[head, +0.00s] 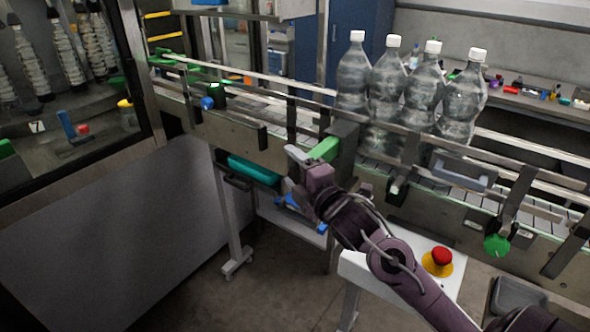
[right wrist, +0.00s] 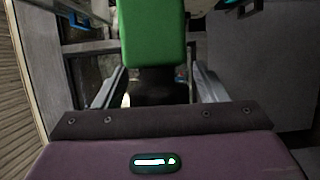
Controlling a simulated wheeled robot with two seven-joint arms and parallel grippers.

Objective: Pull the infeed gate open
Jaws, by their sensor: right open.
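The infeed gate shows as a dark upright plate (head: 343,150) at the conveyor's front rail, in front of the leftmost bottle. A bright green handle (head: 324,149) sticks out from it to the left. My right gripper (head: 296,165) is at the handle, just to its left and below. In the right wrist view the green handle (right wrist: 143,33) lies ahead, with a dark part below it between the two spread fingers (right wrist: 160,85). The fingers are open, with gaps on both sides; I see no grip. My left gripper is out of view.
Several clear bottles (head: 410,90) with white caps stand on the conveyor (head: 505,194) right of the gate. A red stop button (head: 442,256) sits on a white box by my right arm. A grey cabinet panel (head: 110,235) stands at the left. Floor is free below.

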